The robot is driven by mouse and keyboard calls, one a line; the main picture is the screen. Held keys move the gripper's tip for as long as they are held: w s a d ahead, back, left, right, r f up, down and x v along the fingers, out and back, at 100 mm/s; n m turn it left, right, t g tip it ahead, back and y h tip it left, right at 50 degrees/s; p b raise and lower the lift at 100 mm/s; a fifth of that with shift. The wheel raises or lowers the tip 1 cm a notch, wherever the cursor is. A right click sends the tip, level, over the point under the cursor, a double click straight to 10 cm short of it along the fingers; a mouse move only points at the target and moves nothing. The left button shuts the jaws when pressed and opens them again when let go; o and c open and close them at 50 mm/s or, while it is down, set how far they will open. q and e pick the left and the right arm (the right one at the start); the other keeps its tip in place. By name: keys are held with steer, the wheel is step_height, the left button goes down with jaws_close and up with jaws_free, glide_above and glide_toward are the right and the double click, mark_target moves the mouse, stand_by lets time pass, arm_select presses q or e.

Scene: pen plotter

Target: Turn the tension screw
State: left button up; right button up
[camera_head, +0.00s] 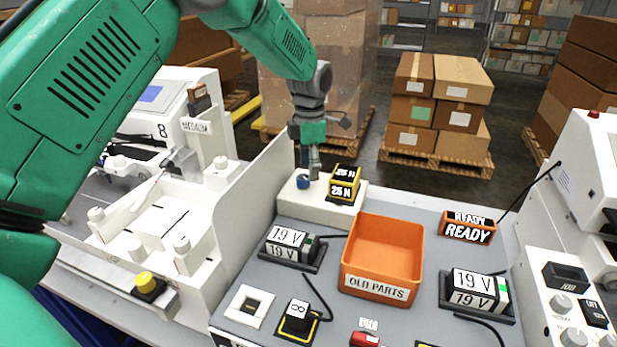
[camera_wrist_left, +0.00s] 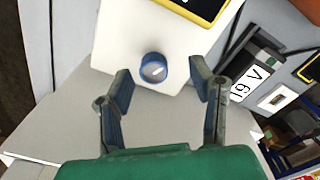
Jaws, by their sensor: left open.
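The tension screw appears as a small blue round knob (camera_head: 303,181) on a white block (camera_head: 291,201) at the back left of the grey bench. In the left wrist view the blue knob (camera_wrist_left: 153,68) has a pale mark on its top face. My left gripper (camera_head: 312,172) is open just above and beside the knob. In the left wrist view my left gripper's fingers (camera_wrist_left: 160,92) stand to either side of the knob, apart from it, and nothing is between them. A black and yellow display (camera_head: 344,184) reading "25 N" stands right beside the knob. My right gripper is not in view.
An orange bin (camera_head: 383,258) labelled "OLD PARTS" stands mid-bench. A 19 V unit (camera_head: 292,248) sits left of it and another (camera_head: 476,294) to its right. A tall white panel (camera_head: 262,195) rises left of the white block. A "READY" sign (camera_head: 467,228) stands at the back right.

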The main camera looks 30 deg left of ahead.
mark_target(304, 176)
arm_select(q)
steer(key=f, duration=0.2)
steer(key=shift+s+a+f, duration=0.1)
steer(key=shift+a+f, duration=0.1)
steer(key=shift+f, duration=0.1)
steer(key=shift+a+f, duration=0.9)
steer(key=shift+a, duration=0.3)
steer(key=shift+a+f, duration=0.1)
steer(key=shift+a, duration=0.1)
steer(key=shift+d, duration=0.45)
steer(key=c, duration=0.4)
steer(key=shift+d+r, duration=0.3)
steer(key=shift+d, duration=0.1)
steer(key=c, duration=0.7)
steer(key=shift+d, duration=0.3)
jaws_close()
steer(key=shift+a, duration=0.45)
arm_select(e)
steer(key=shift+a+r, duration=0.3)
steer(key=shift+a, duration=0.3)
